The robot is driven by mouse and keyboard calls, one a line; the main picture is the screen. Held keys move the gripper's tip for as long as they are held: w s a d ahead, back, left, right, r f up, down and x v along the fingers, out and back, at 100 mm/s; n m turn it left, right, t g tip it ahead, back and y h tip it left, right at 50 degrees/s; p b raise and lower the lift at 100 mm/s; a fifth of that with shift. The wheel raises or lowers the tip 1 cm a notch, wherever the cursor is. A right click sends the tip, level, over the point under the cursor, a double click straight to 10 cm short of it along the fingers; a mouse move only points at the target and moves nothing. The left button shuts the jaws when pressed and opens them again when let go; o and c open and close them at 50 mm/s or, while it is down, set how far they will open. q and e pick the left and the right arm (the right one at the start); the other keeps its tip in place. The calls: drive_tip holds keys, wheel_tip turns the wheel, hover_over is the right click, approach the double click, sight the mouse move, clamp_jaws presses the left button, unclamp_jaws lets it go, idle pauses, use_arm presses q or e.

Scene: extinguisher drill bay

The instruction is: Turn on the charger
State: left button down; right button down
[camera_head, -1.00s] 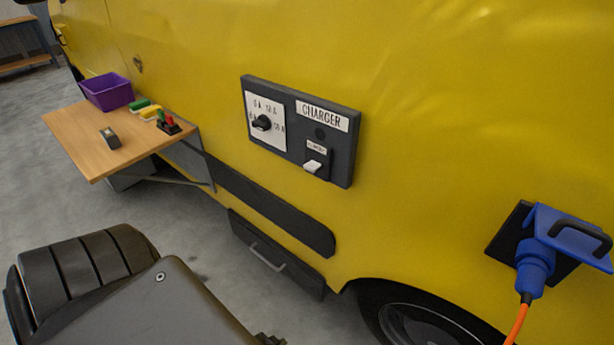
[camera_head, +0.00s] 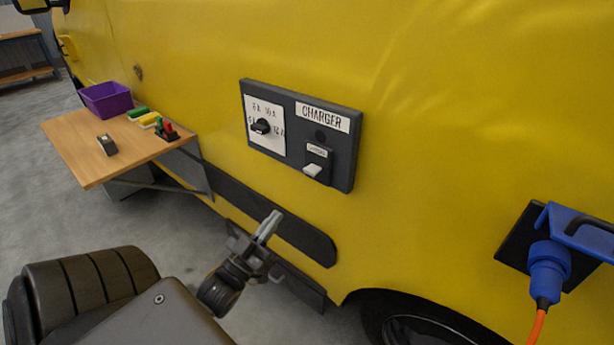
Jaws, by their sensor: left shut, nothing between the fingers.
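The charger panel (camera_head: 343,172) is a dark box on the yellow vehicle side, labelled CHARGER. On its left half is a white dial plate with a black rotary knob (camera_head: 261,127). On its right half is a switch with a white lever (camera_head: 312,170), which sticks out and points down and left. A round dark spot, perhaps a lamp, sits above the switch. My left gripper (camera_head: 270,224) is shut and empty, below and left of the panel and apart from it. My right gripper is not in view.
A blue plug (camera_head: 548,272) with an orange cable sits in a socket at the right. A wooden shelf (camera_head: 85,165) at the left holds a purple bin (camera_head: 107,99) and small items. A wheel (camera_head: 420,325) is at the bottom. The space before the panel is clear.

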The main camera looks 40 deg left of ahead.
sight(315, 165)
use_arm(q)
drive_tip(key=p+x, duration=0.4)
drive_tip(key=x, duration=0.8)
drive_tip(key=shift+w+r, duration=0.2)
drive_tip(key=shift+w, duration=0.15)
drive_tip(key=shift+w+r, duration=0.15)
drive_tip(key=shift+w, duration=0.4)
drive_tip(key=shift+p, duration=0.3)
drive_tip(key=shift+w+r+p, duration=0.25)
drive_tip(key=shift+r+p, duration=0.15)
drive_tip(key=shift+f, duration=0.15)
drive_tip(key=shift+s, duration=0.15)
